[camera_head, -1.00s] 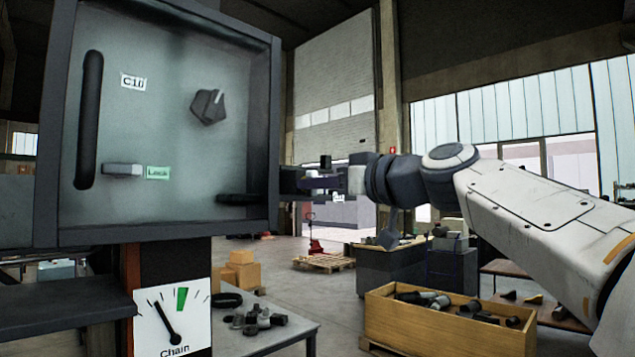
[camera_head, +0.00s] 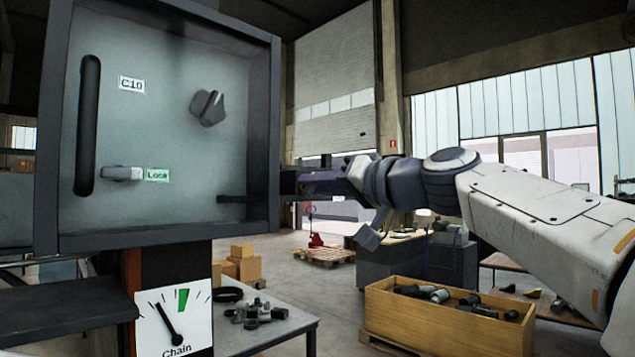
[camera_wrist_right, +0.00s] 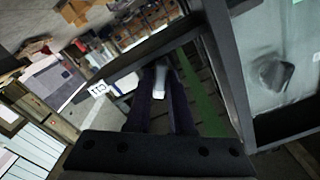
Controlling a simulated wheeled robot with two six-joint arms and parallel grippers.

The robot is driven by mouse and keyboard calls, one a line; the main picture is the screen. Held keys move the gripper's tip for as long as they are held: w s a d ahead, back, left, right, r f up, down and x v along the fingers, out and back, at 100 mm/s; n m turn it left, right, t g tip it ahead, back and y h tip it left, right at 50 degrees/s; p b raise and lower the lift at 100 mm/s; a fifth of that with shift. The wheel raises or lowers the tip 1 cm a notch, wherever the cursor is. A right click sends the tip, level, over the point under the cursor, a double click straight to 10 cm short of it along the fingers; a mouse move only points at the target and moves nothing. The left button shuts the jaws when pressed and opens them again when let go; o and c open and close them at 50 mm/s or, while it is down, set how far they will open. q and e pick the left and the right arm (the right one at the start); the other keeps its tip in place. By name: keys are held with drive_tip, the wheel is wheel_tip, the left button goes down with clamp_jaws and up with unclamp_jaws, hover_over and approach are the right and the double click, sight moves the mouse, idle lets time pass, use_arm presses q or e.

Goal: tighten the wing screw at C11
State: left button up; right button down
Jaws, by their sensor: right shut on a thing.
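My right gripper (camera_head: 306,183) reaches in from the right to the right side of the grey cabinet (camera_head: 262,100). In the right wrist view its two dark fingers (camera_wrist_right: 162,92) are shut on a small pale grey piece, seemingly the wing screw (camera_wrist_right: 160,82). A white label (camera_wrist_right: 97,88) beside it seems to read C11, though it is tilted and small. In the head view the screw cannot be made out behind the fingers and the dark mount. My left gripper is not in view.
The cabinet front has a label C10 (camera_head: 131,84), a dark knob (camera_head: 208,108), a long handle (camera_head: 88,125) and a Lock latch (camera_head: 122,173). A Chain gauge (camera_head: 174,320) hangs below. A wooden crate of parts (camera_head: 440,330) and a table (camera_head: 290,325) stand below right.

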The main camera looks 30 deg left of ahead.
drive_tip(key=m, duration=0.2)
drive_tip(key=shift+m, duration=0.4)
drive_tip(key=m+p, duration=0.2)
drive_tip(key=m, duration=0.3)
